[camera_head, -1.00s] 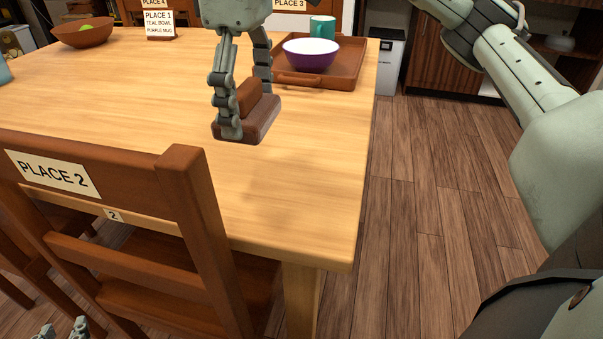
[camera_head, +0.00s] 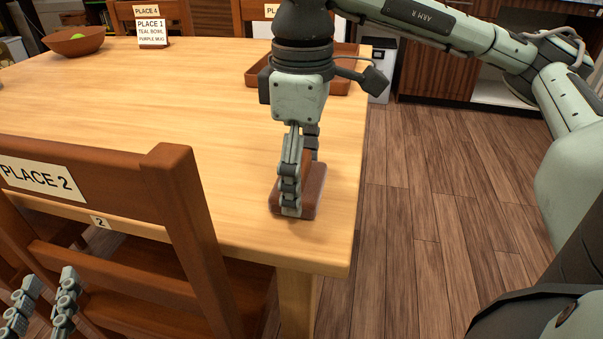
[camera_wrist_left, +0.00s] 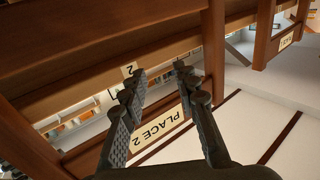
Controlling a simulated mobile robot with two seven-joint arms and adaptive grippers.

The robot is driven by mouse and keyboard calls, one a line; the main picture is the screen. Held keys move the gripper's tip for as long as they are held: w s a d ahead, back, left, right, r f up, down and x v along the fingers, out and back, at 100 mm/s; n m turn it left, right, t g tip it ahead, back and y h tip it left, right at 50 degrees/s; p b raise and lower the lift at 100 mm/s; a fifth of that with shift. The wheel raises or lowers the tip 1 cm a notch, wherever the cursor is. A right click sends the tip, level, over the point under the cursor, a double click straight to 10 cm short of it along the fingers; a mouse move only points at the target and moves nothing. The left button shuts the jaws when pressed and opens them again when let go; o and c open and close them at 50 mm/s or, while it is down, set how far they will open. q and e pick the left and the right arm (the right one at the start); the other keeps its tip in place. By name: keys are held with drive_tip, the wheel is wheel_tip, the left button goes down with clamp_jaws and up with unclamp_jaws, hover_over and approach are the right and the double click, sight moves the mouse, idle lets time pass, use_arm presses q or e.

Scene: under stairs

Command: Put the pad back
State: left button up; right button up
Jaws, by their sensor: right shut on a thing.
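The brown pad (camera_head: 314,192), a block with a raised grip and a darker base, is at the near right corner of the wooden table. My right gripper (camera_head: 300,195) points down and is shut on its raised grip. The pad looks to be at the table top; I cannot tell if it touches. My left gripper (camera_head: 45,285) is at the bottom left of the head view, by the PLACE 2 chair. In the left wrist view its two fingers (camera_wrist_left: 162,78) are apart with nothing between them, and the PLACE 2 label shows beyond.
The PLACE 2 chair (camera_head: 165,165) stands against the table's near side. A brown tray (camera_head: 257,76) is at the back right, partly hidden by my right arm. A bowl (camera_head: 72,41) and a sign card (camera_head: 151,33) stand at the back left. The table's middle (camera_head: 180,105) is clear.

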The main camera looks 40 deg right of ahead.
drive_tip(key=shift+f, duration=0.15)
use_arm(q)
drive_tip(key=shift+s+d+r+t+h, duration=0.1)
drive_tip(key=shift+d+r+t+h, duration=0.05)
drive_tip(key=shift+r, duration=0.3)
drive_tip(key=shift+d+r+t+h, duration=0.15)
drive_tip(key=shift+r, duration=0.3)
use_arm(e)
drive_tip(key=o, duration=1)
wheel_tip(320, 180, up, 8)
drive_tip(key=shift+r+p, duration=0.2)
drive_tip(key=shift+p, duration=0.5)
use_arm(q)
drive_tip(key=s+a+f+g+y+p, duration=0.1)
drive_tip(key=s+a+f+g+y, duration=0.1)
drive_tip(key=a+f+g, duration=0.2)
drive_tip(key=s+a+f+n+g+y+p, duration=0.1)
drive_tip(key=s+a+f+g+y, duration=0.1)
drive_tip(key=a+f, duration=0.4)
wheel_tip(320, 180, down, 5)
drive_tip(key=shift+s+a+f+g+y, duration=0.2)
drive_tip(key=shift+s+g+y, duration=0.2)
drive_tip(key=shift+g+y, duration=0.55)
use_arm(e)
wheel_tip(320, 180, up, 4)
drive_tip(key=shift+f, duration=0.1)
use_arm(q)
drive_tip(key=shift+g+h, duration=0.25)
